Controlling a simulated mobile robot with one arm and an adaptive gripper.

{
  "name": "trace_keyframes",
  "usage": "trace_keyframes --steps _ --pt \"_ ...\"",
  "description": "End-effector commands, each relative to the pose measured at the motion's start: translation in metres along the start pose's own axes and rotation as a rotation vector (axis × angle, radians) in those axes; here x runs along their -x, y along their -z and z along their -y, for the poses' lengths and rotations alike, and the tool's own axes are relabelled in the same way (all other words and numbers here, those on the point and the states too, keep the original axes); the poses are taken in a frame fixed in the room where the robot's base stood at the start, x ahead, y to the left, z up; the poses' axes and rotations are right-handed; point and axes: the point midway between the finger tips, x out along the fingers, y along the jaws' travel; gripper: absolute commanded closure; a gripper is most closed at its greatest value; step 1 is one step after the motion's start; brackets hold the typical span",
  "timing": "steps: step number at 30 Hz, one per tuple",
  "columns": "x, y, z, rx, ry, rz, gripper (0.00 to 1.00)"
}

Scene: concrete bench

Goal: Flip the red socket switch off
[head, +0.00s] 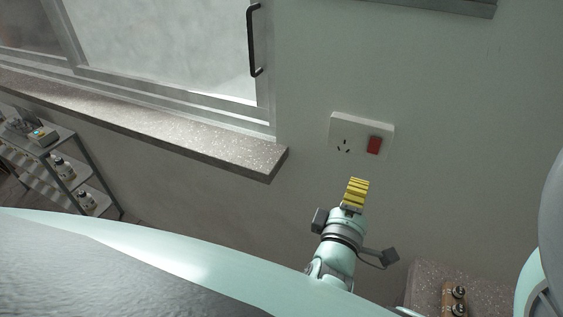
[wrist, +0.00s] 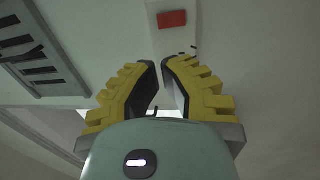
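The red switch (head: 374,145) sits on the right side of a white wall socket plate (head: 346,128), with socket holes to its left. In the wrist view the red switch (wrist: 172,19) shows at the top, on the white plate (wrist: 170,42), beyond the fingertips. My gripper (head: 357,182) has yellow ribbed fingers and is just below the plate in the head view, apart from the switch as far as I can see. In the wrist view the fingertips of my gripper (wrist: 161,66) are close together with a narrow gap and nothing between them. The switch is not covered.
A speckled stone window sill (head: 200,145) juts from the wall left of the socket, under a window with a black handle (head: 254,40). A shelf rack with bottles (head: 62,168) stands far left. A speckled surface with a wooden block (head: 454,298) is at lower right.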

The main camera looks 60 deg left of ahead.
Motion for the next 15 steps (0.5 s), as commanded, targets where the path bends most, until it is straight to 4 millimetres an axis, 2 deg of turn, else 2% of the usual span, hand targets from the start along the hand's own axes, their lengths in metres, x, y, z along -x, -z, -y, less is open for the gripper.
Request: trace_keyframes --steps 8,15 --pt "-0.004 0.000 -0.002 -0.002 -0.004 0.000 1.00" --pt "-0.037 -0.001 -0.005 -0.003 -0.007 0.003 1.00"
